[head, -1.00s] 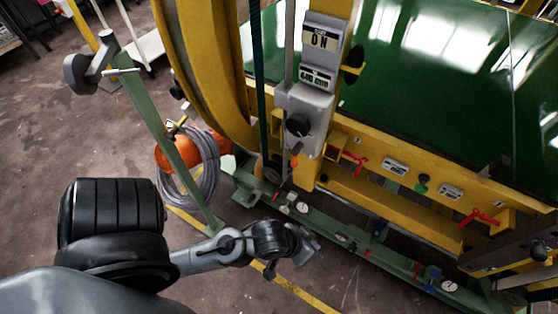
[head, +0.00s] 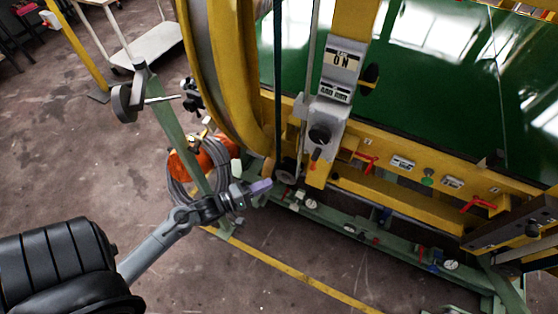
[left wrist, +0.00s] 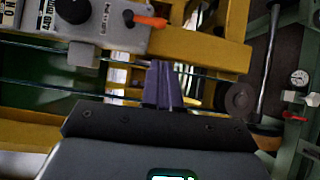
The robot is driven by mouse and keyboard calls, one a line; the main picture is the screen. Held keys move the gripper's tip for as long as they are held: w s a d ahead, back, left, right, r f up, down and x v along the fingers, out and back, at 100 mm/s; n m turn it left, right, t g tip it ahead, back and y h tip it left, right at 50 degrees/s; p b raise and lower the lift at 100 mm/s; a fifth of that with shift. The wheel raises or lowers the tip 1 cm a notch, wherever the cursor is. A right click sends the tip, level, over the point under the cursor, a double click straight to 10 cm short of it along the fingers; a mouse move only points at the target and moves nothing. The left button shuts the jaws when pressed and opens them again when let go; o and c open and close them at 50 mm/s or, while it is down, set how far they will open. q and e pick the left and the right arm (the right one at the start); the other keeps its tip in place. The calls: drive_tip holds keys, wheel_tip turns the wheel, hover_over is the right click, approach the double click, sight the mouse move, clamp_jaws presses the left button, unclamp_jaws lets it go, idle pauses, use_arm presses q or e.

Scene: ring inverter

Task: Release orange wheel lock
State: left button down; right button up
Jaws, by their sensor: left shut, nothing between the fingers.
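A small orange lever (left wrist: 150,20) sticks out from a black pivot on the grey control box (left wrist: 110,22) in the left wrist view. In the head view this orange lever (head: 316,154) is a small spot below the black knob of the grey box. My left gripper (head: 262,187) is left of and below the lever in the head view, apart from it. Its fingers (left wrist: 163,88) are shut and empty in the wrist view, pointing toward the yellow frame below the lever. A dark round wheel (left wrist: 240,98) is right of the fingers. My right gripper is not in view.
A yellow frame (head: 375,190) and green base rail (head: 345,222) fill the right side. A green post (head: 175,125) with a hanging grey hose coil (head: 180,185) stands behind my left arm. Vertical cables run beside the grey box.

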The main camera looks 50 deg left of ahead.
use_arm(q)
drive_tip(key=a+r, duration=0.1)
drive_tip(key=a, duration=0.1)
drive_tip(key=b, duration=0.2)
approach(315, 160)
drive_tip(key=shift+w+a+f, duration=0.85)
drive_tip(key=shift+w+f, duration=1.35)
drive_tip(key=shift+w, duration=0.9)
drive_tip(key=shift+w+d+y, duration=0.3)
drive_tip(key=shift+w+d, duration=0.05)
drive_tip(key=shift+d, duration=0.25)
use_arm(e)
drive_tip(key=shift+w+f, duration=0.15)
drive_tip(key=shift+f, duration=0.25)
